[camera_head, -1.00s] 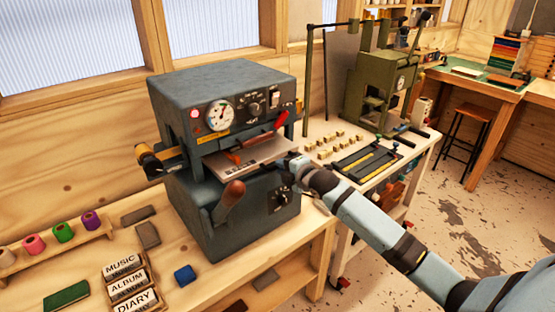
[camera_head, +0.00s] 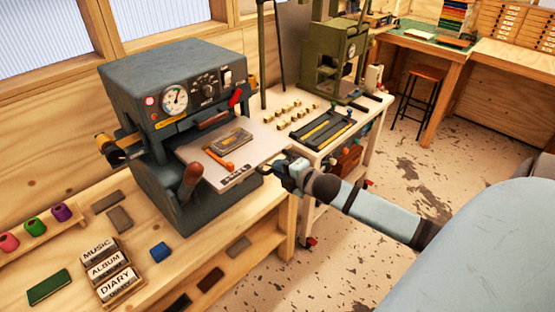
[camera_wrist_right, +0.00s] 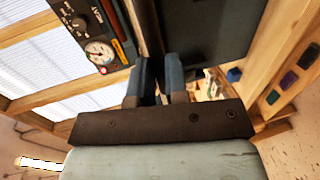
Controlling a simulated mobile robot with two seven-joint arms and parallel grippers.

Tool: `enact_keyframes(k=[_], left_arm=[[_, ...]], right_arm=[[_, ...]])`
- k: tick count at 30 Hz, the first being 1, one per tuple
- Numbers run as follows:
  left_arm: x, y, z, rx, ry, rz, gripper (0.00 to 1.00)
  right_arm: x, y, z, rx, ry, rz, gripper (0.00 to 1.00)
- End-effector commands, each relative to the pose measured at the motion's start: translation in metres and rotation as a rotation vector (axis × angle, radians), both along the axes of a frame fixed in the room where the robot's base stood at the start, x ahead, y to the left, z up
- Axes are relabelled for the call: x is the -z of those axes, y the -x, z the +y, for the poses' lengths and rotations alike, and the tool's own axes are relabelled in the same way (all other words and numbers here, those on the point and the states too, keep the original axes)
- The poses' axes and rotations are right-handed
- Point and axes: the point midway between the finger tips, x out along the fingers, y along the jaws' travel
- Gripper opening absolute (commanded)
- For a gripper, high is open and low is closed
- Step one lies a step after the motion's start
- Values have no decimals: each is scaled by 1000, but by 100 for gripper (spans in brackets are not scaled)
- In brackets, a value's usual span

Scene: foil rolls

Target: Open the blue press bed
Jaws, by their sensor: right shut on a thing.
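The blue press (camera_head: 165,120) is a dark blue-grey machine with a dial gauge, on the wooden bench at the left. Its pale flat bed (camera_head: 262,150) sticks well out of the front opening. A small grey-brown block (camera_head: 231,141) and an orange-handled tool (camera_head: 220,158) lie on the bed. My right gripper (camera_head: 272,168) is shut at the bed's outer front edge; the exact gripped part is hidden. In the right wrist view its two fingers (camera_wrist_right: 162,78) are close together beside the press. My left gripper is not in view.
A brown-handled lever (camera_head: 190,178) stands in front of the press, left of the bed. A white table (camera_head: 285,130) with brass pieces and a green press (camera_head: 335,55) stands beyond. Open floor (camera_head: 420,170) lies to the right.

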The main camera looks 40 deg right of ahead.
Motion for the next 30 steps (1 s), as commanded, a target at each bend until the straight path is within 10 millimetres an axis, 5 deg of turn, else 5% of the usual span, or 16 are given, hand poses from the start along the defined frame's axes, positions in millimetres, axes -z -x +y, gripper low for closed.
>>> enact_keyframes(k=[10, 11, 14, 23, 30], left_arm=[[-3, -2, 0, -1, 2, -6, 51], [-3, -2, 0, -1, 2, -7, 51], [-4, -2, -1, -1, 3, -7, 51], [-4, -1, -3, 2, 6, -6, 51], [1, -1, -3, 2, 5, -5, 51]], right_arm=[[0, 0, -1, 1, 1, 0, 0], [0, 0, -1, 1, 1, 0, 19], [0, 0, -1, 1, 1, 0, 40], [0, 1, 0, 0, 1, 0, 40], [-3, 27, -2, 0, 2, 2, 40]])
